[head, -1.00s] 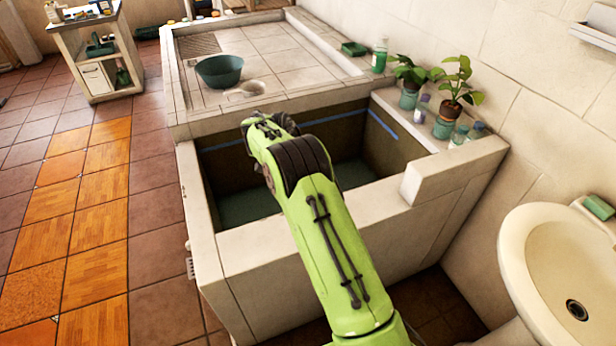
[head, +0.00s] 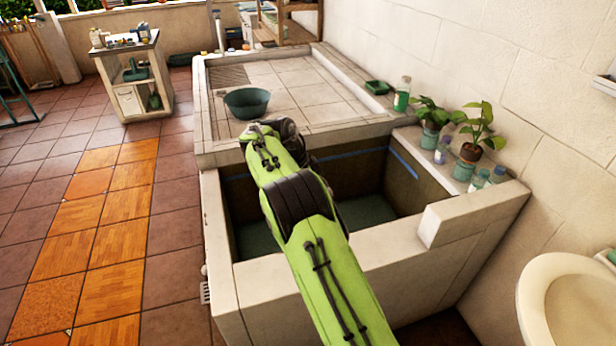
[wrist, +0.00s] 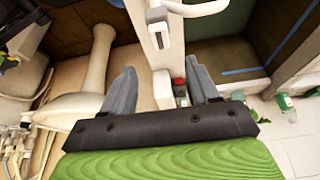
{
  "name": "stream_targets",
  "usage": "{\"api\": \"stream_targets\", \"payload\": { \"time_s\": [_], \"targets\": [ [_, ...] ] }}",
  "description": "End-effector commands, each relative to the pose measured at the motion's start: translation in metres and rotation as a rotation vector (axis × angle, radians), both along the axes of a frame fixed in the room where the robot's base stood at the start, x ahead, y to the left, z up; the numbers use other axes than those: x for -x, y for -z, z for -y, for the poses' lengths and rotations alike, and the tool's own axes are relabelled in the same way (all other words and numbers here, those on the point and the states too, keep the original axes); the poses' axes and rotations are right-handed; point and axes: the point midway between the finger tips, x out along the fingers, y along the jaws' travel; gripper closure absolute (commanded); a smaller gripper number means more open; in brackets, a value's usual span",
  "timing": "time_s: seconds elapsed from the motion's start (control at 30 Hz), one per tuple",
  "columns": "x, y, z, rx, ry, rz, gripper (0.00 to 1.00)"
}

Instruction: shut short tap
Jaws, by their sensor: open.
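My gripper (wrist: 161,65) shows in the wrist view with its two grey fingers spread apart. I see nothing held between them. A pale upright surface and a small red-topped item (wrist: 178,82) show beyond the gap between the fingers, and I cannot tell how far off they are. I cannot make out the short tap for certain in either view. In the head view my green arm reaches over the tiled basin (head: 450,245), and its fingers are hidden.
The tiled counter (head: 310,95) holds a green bowl (head: 247,103). Potted plants (head: 468,165) and bottles line the right ledge by the wall. A white washbasin (head: 560,300) stands at the lower right. A small cart (head: 140,95) stands at the back left. The floor on the left is clear.

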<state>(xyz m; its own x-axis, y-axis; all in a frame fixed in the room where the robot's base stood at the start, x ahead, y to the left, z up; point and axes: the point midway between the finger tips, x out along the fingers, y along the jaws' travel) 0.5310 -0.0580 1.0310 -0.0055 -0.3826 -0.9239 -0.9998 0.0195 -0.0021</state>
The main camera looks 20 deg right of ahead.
Motion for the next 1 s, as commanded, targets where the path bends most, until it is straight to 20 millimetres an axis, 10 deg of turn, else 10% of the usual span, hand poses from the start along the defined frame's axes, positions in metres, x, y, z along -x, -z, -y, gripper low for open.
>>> {"api": "stream_targets", "payload": {
  "time_s": [0.2, 0.77, 1.0],
  "targets": [
    [-0.001, -0.041, -0.016, 0.001, -0.001, 0.001, 0.4],
    [0.002, -0.048, -0.016, -0.004, -0.01, -0.002, 0.4],
    [0.058, -0.125, 0.005, -0.088, -0.308, -0.022, 0.4]
  ]
}}
